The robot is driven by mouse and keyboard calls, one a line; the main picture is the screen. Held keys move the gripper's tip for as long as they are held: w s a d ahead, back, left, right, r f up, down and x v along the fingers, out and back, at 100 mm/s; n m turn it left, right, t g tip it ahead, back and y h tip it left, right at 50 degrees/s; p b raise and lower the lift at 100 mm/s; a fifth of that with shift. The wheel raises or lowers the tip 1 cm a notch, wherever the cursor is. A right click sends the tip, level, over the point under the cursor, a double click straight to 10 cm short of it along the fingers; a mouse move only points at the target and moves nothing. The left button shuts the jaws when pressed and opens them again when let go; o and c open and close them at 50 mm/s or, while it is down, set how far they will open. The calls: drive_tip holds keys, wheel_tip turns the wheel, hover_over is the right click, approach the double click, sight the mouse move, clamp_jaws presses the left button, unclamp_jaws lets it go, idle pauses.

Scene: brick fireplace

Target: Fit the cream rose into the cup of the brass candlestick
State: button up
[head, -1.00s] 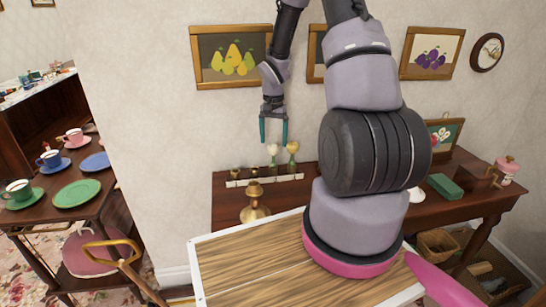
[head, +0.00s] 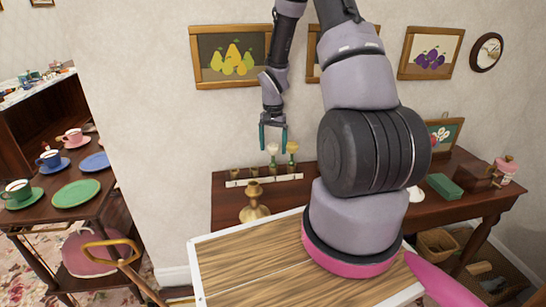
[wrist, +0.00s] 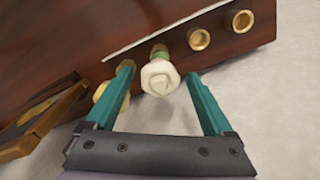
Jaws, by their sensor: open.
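The cream rose (head: 272,148) stands upright in a rack on the dark wooden table. In the wrist view the cream rose (wrist: 159,78) shows between my two teal fingers, with a gap to each. My gripper (head: 273,148) is open and points down at the rose; the head view shows its fingertips level with the bloom. The brass candlestick (head: 254,207) stands upright in front of the rack, and its cup appears empty.
A yellowish rose (head: 292,148) stands close beside the cream one, partly behind my left finger in the wrist view. Brass holders (wrist: 198,39) in the rack are empty. A wooden-topped surface (head: 250,270) lies in front, and a picture frame (wrist: 40,115) shows at lower left.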

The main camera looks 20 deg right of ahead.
drive_tip(key=shift+c, duration=0.4)
drive_tip(key=c, duration=1)
drive_tip(key=shift+c, duration=0.2)
drive_tip(key=shift+r, duration=1.6)
drive_tip(key=shift+r, duration=1)
